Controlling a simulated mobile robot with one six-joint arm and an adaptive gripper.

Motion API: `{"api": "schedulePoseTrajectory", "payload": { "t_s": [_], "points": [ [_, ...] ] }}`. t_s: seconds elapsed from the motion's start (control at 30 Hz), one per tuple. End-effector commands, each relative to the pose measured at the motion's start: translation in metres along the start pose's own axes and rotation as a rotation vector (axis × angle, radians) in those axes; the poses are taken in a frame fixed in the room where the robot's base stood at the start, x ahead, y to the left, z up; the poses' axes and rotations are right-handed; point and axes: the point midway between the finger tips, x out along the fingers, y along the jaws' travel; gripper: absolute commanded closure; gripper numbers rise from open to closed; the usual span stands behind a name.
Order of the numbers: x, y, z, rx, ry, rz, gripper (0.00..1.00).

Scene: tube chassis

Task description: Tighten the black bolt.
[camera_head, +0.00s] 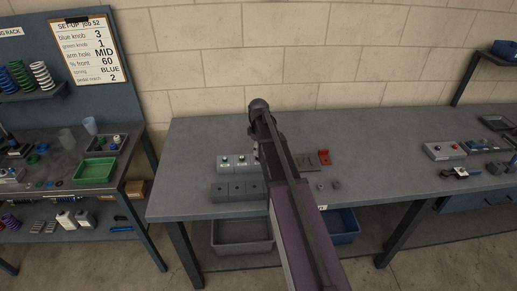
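I cannot pick out the black bolt with certainty. Two small dark pieces, one on the left (321,186) and one on the right (337,184), lie on the middle workbench (400,150), too small to identify. A row of dark grey blocks (220,192) with small dark spots on top lies to their left, partly covered by my arm. My arm reaches up across the middle of the bench, and my gripper does not show.
A red bracket (324,157) stands right of my arm beside a dark slotted plate (305,160). A grey bin (243,235) and a blue bin (341,225) sit under the bench. A side bench holds a green tray (95,171). The bench's left end is clear.

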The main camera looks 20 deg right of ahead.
Motion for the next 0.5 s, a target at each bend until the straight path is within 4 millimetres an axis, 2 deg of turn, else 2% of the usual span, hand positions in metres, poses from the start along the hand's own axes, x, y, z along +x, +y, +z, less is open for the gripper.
{"api": "schedulePoseTrajectory", "payload": {
  "t_s": [0.03, 0.2, 0.5],
  "points": [
    [0.009, 0.0, 0.0, 0.0, 0.0, 0.0, 0.43],
    [0.022, 0.0, 0.0, 0.0, 0.0, 0.0, 0.43],
    [0.035, 0.0, 0.0, 0.0, 0.0, 0.0, 0.43]
  ]
}}
